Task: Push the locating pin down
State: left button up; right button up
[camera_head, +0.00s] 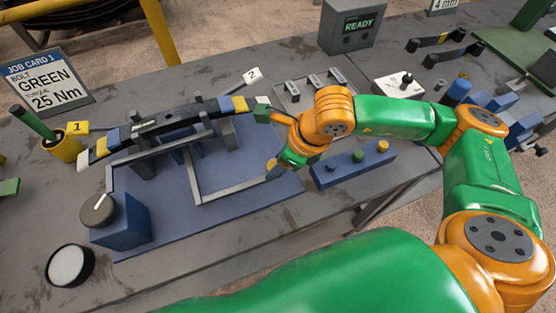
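My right gripper (268,138) hangs at the right end of the blue fixture, beside the end of the dark leaf spring (185,120). Its two green-and-orange fingers look spread apart, with nothing visible between them. The spring lies along the fixture's back, with yellow, blue and white bands near its ends. The fixture's blue base plate (240,200) carries grey bars and posts. I cannot clearly pick out the locating pin; it may be among the fixture's posts or hidden behind my gripper. I cannot tell whether the gripper touches anything. My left gripper is out of view.
A blue button box (352,165) stands right of the gripper. A yellow cup (63,148) is at left; a READY display (350,27) is behind.

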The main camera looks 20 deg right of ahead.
grip_shut()
dwell(1.0)
